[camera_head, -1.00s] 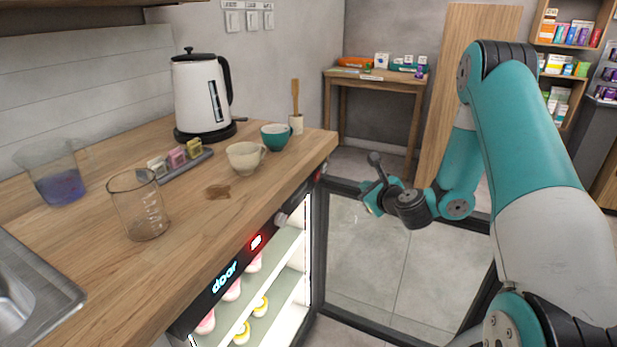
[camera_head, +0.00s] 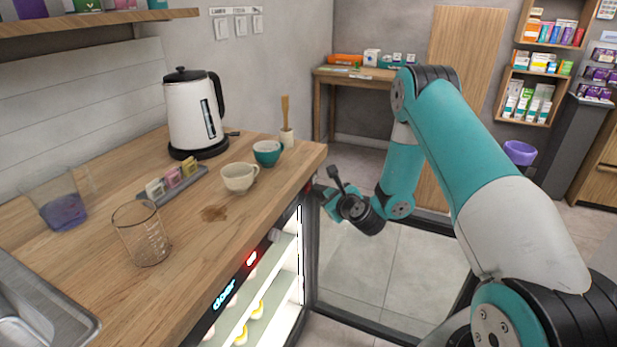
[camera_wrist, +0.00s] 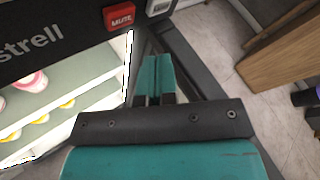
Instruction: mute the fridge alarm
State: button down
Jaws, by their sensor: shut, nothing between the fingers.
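The fridge (camera_head: 262,305) is under the counter, lit inside, with its glass door (camera_head: 385,275) standing open. Its black front strip (camera_head: 206,329) shows "door" (camera_head: 224,294) in cyan and a lit red sign (camera_head: 251,258). In the wrist view, a red button marked MUTE (camera_wrist: 119,16) sits on the strip (camera_wrist: 55,32), left of a pale display or switch (camera_wrist: 160,6). My gripper (camera_wrist: 158,62) is shut and empty, below and slightly right of the MUTE button in that view, apart from it. In the head view my gripper (camera_head: 322,197) is by the strip's right end.
On the counter (camera_head: 225,235) stand a kettle (camera_head: 190,115), cream cup (camera_head: 238,178), teal cup (camera_head: 267,153), glass beaker (camera_head: 142,235) and blue-liquid jug (camera_head: 62,210). The open door's dark frame (camera_head: 365,325) surrounds the floor space below my arm.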

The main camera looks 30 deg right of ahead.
aim_at(307, 188)
jog(key=w+a+p, duration=0.1)
jog(key=w+p, duration=0.1)
jog(key=p, duration=0.2)
jog(key=shift+a+p, duration=0.3)
jog(key=shift+p, duration=0.1)
dwell(1.6)
jog(key=shift+w+a+r+p, duration=0.15)
jog(key=shift+w+a+p, duration=0.15)
jog(key=shift+p, duration=0.5)
